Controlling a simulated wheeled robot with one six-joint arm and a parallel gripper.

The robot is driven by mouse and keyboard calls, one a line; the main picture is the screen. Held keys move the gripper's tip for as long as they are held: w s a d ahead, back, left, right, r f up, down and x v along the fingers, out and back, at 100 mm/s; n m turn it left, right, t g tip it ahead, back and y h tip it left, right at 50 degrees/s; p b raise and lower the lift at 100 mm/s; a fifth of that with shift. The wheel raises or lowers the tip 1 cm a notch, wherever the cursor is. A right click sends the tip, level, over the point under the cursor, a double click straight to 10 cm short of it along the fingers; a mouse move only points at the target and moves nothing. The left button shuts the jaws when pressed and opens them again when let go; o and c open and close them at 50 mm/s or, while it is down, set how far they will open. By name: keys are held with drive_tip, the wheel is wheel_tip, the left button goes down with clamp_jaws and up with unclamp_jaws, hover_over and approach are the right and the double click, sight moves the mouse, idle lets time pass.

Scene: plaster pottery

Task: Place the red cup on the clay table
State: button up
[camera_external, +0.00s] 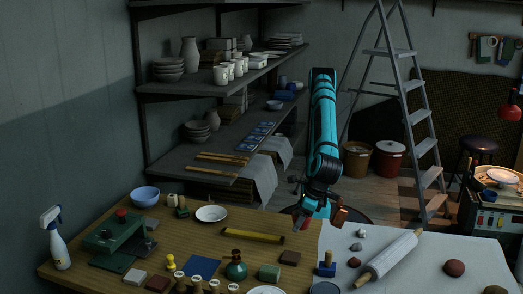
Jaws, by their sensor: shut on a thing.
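My gripper (308,212) hangs at the end of the turquoise arm, over the border between the wooden table and the pale clay table (425,240).
The wooden table (190,233) holds a green press (115,233), a blue bowl (145,196), a white plate (211,214), a green bottle (236,267) and several stamps. A blue-based tool (326,266) stands at the clay table's left edge.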

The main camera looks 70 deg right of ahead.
drive_tip(key=s+n+y, duration=0.1)
drive_tip(key=s+n, duration=0.3)
drive_tip(key=s, duration=0.9)
approach(336, 257)
drive_tip(key=shift+w+a+r+x, duration=0.1)
drive_tip(key=shift+w+x, duration=0.15)
drive_tip(key=shift+x, duration=0.85)
drive_tip(key=shift+w+a+r+x, duration=0.1)
drive_tip(key=shift+w+x, duration=0.1)
drive_tip(key=shift+x, duration=0.9)
drive_tip(key=shift+w+a+r+x, duration=0.1)
drive_tip(key=shift+w+x, duration=0.15)
drive_tip(key=shift+x, duration=0.85)
drive_tip(key=shift+f, duration=0.15)
drive_tip(key=o, duration=1)
drive_tip(key=v, duration=1.2)
drive_tip(key=shift+w+d, duration=0.15)
drive_tip(key=shift+d, duration=0.1)
